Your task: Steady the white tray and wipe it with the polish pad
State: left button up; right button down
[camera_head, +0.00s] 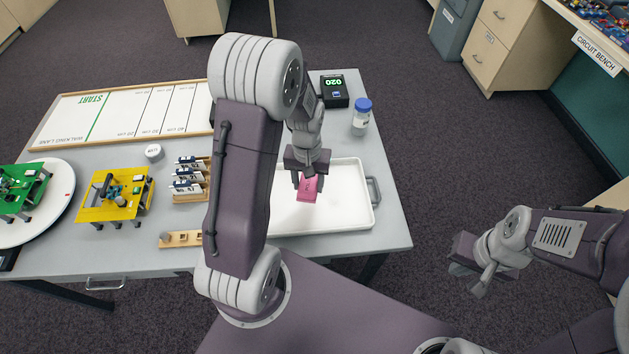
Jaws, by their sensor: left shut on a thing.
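The white tray (345,204) lies on the right part of the grey table, with a dark handle (374,190) at its right end. My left arm hides its left part. My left gripper (307,178) points down over the tray and is shut on the pink polish pad (308,191). I cannot tell whether the pad touches the tray floor. My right gripper (468,268) is off to the right, past the table's edge and over the floor, apart from the tray. Its fingers are too unclear to tell if they are open or shut.
Behind the tray stand a black display box (334,91) and a blue-lidded jar (361,117). Left of my arm are a rack (190,180), a wooden strip (181,239), a yellow walker (115,196), a round white turntable (56,195) and a lane board (130,112).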

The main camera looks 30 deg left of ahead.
pick_arm(q)
notch_tip(320, 180, down, 6)
jog(key=b, duration=0.6)
jog(key=shift+f+b, duration=0.55)
jog(key=shift+f, duration=0.4)
dwell(0.4)
jog(key=shift+d, duration=0.1)
